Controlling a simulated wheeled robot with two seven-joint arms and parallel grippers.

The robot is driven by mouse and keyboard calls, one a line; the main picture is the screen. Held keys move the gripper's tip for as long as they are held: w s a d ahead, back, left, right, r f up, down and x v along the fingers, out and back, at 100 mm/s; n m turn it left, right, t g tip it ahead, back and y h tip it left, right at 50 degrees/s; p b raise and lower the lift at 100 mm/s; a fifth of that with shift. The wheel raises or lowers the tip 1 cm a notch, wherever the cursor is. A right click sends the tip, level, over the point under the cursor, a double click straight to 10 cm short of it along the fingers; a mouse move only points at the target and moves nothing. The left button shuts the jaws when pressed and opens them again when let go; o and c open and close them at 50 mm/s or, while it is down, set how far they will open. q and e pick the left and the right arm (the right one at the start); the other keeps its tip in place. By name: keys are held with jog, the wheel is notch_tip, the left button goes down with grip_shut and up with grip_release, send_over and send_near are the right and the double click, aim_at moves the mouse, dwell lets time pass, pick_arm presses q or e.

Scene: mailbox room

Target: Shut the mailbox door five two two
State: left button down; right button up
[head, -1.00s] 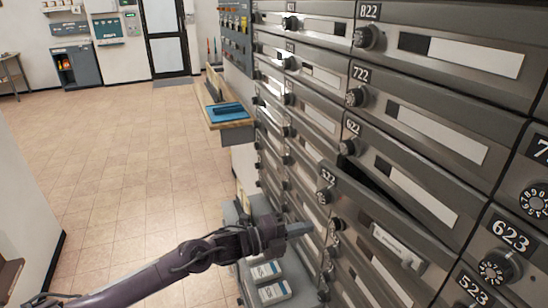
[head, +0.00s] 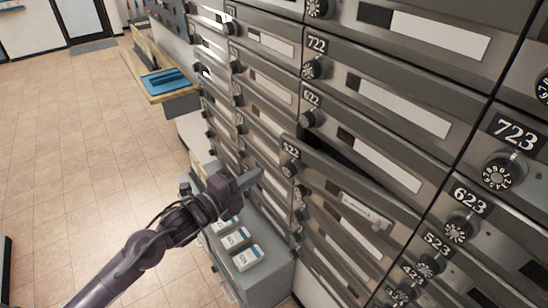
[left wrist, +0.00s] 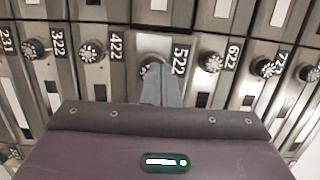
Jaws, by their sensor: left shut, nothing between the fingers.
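Mailbox door 522 (head: 325,180) is partly open in the head view. It tilts out from the cabinet, with a dark gap along its upper edge under door 622. Its number plate and dial are at its left end, and a pale label holder is on its face. My left gripper (head: 254,178) is shut and empty, just left of the door's dial end. In the left wrist view, the shut fingers (left wrist: 159,82) overlap the dial area of door 522 (left wrist: 160,45); whether they touch it I cannot tell. My right gripper is not in view.
Closed doors 622 (head: 370,155) and 722 (head: 385,100) are above, and the 723, 623 and 523 column is at right. A grey cabinet (head: 265,280) with boxes stands below my gripper. A wooden shelf (head: 180,95) holds a blue item.

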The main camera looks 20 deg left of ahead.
aim_at(284, 156)
pick_arm(q)
jog(key=p+x, duration=0.2)
jog(key=x, duration=0.4)
jog(key=shift+w+d+r, duration=0.2)
jog(key=shift+w, duration=0.1)
jog(key=shift+w+d+f+p, duration=0.15)
jog(key=shift+w+d+p, duration=0.1)
jog(key=shift+w+p, duration=0.15)
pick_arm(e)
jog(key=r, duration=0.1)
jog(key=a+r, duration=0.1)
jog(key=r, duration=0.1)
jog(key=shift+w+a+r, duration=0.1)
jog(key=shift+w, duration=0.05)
